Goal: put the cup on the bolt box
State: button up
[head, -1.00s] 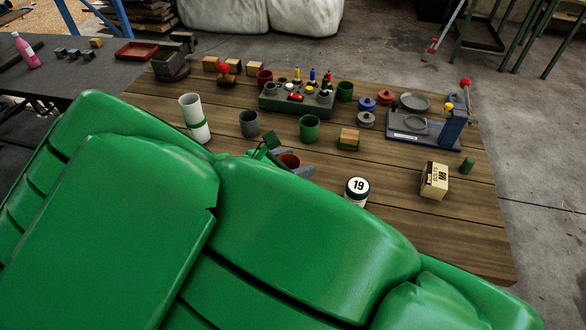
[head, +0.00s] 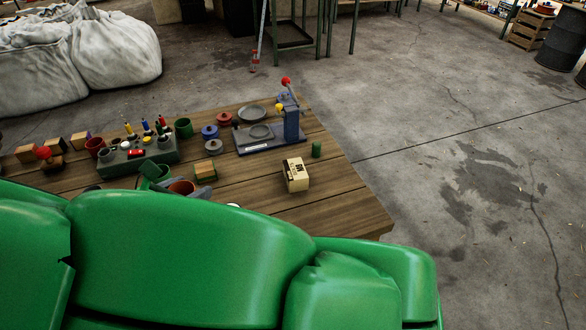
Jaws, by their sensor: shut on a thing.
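A small reddish-brown cup (head: 182,187) is held between the grey fingers of my gripper (head: 184,190), which is shut on it. My large green arm links cover the lower part of the view and hide the near side of the table. The bolt box (head: 296,175) is a small cream carton with dark print, lying to the right of my gripper on the wooden table. The gripper is apart from the box; its height above the table is hard to tell.
A green-and-wood block (head: 205,170) sits just behind my gripper. A grey-blue press (head: 291,124) stands behind the box, with a small green cylinder (head: 317,149) to its right. A tool holder (head: 138,156) stands at left. The wooden table (head: 345,205) is bare right of the box.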

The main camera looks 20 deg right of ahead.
jog(key=s+d+r+m+g+h, duration=0.2)
jog(key=d+r+m+g, duration=0.1)
jog(key=d, duration=1)
jog(key=s+d+r+m+g+h, duration=0.1)
jog(key=d+r+m+g+h, duration=0.2)
jog(key=d, duration=1)
jog(key=y, duration=0.1)
send_over(300, 166)
jog(key=shift+m+g, duration=0.4)
jog(key=shift+f, duration=6.55)
jog(key=shift+f, duration=0.1)
jog(key=o, duration=1.1)
